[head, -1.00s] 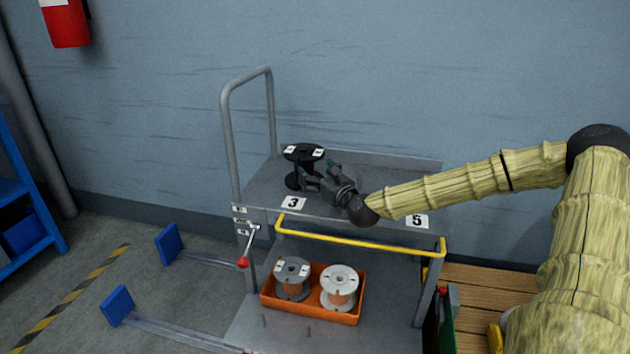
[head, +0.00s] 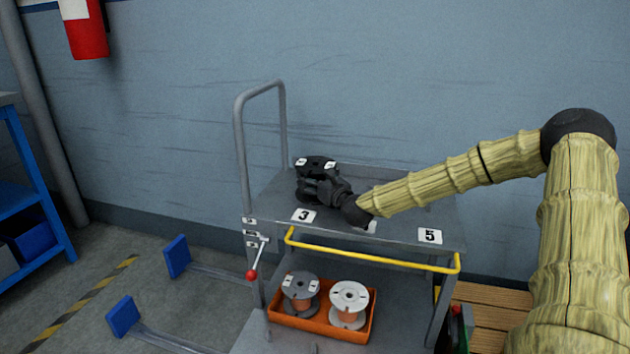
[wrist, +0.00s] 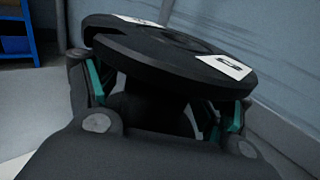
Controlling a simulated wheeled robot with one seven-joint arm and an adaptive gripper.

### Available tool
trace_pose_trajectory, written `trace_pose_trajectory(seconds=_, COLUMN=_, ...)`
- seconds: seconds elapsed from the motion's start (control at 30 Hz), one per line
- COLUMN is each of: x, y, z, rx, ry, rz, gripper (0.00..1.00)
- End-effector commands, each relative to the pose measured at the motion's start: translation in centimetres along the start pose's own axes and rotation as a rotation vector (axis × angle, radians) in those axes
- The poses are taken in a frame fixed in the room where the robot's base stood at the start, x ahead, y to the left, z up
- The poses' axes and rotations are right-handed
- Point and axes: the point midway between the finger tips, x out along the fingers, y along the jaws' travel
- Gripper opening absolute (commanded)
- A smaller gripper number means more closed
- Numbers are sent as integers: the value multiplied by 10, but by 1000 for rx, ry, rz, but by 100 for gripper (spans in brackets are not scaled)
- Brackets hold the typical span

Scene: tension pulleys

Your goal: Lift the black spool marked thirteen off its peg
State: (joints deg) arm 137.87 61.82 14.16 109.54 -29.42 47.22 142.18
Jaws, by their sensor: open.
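The black spool (head: 316,163) stands on the cart's top shelf near the number 3 label, with white labels on its upper flange; I cannot read them. Its peg is hidden. My gripper (head: 312,190) is at the spool, just below the upper flange. In the wrist view the spool's wide black flange (wrist: 190,48) fills the upper middle, with white labels on it. My gripper's teal-padded fingers (wrist: 160,112) are apart, one on each side of the dark spool core under the flange. Whether the pads touch the core cannot be seen.
The cart's top shelf (head: 405,222) carries labels 3 (head: 303,215) and 5 (head: 430,236). A grey handle (head: 240,140) rises at its left. A yellow bar (head: 370,258) runs along the front. Below, an orange tray (head: 318,327) holds a grey spool (head: 300,285) and a white spool (head: 349,293).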

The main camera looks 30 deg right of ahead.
Motion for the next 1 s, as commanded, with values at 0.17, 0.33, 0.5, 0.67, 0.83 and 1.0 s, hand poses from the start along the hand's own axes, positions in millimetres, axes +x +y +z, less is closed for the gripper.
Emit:
trace_pose_trajectory(seconds=0.17, x=0, y=0, z=0, rx=0, ry=0, rz=0, gripper=73)
trace_pose_trajectory(seconds=0.33, x=0, y=0, z=0, rx=0, ry=0, rz=0, gripper=42)
trace_pose_trajectory(seconds=0.5, x=0, y=0, z=1, rx=0, ry=-1, rz=-1, gripper=20)
trace_pose_trajectory(seconds=0.67, x=0, y=0, z=2, rx=0, ry=-1, rz=-1, gripper=20)
trace_pose_trajectory(seconds=0.83, x=0, y=0, z=4, rx=-1, ry=-2, rz=-1, gripper=20)
trace_pose_trajectory(seconds=1.0, x=0, y=-1, z=7, rx=-1, ry=-2, rz=-1, gripper=20)
